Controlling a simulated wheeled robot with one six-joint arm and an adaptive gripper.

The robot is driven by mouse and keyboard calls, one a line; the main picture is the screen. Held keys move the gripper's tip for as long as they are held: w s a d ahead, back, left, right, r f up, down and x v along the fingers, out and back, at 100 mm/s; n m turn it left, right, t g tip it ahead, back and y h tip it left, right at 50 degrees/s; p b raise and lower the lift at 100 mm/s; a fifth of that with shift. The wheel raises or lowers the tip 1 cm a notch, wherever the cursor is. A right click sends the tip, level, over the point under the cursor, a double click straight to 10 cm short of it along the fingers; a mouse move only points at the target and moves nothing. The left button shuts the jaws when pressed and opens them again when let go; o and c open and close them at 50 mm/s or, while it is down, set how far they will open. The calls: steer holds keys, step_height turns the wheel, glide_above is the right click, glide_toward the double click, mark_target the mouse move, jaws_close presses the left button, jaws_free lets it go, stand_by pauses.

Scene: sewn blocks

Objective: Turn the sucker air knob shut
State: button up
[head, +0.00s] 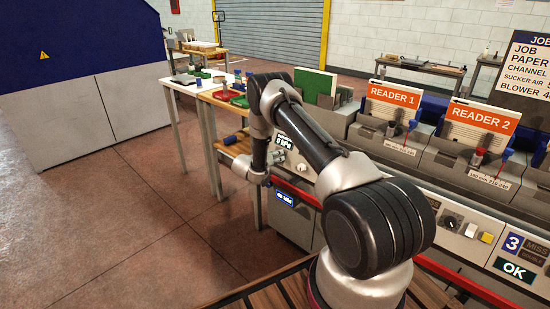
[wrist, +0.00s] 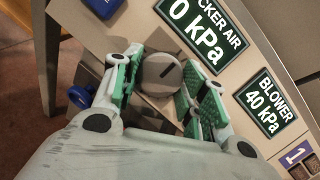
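The sucker air knob (wrist: 160,76) is a round grey knob with a dark slanted line on its face. It sits on the beige panel beside the green SUCKER AIR display (wrist: 203,28), which reads 0 kPa. My gripper (wrist: 168,82) has its green-padded fingers apart, one on each side of the knob. A small gap shows on the right side; whether the left pad touches cannot be told. In the head view my gripper (head: 256,170) is low at the left end of the machine, and the knob cannot be made out there.
A BLOWER display (wrist: 266,101) reading 40 kPa sits further right on the panel. A blue round part (wrist: 80,96) lies left of my gripper. Reader units (head: 395,105) line the machine to the right. A workbench (head: 228,100) stands behind; open floor (head: 120,220) lies left.

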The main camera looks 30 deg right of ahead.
steer(key=o, duration=0.4)
steer(key=shift+a, duration=0.1)
steer(key=shift+c, duration=0.2)
steer(key=v, duration=1.2)
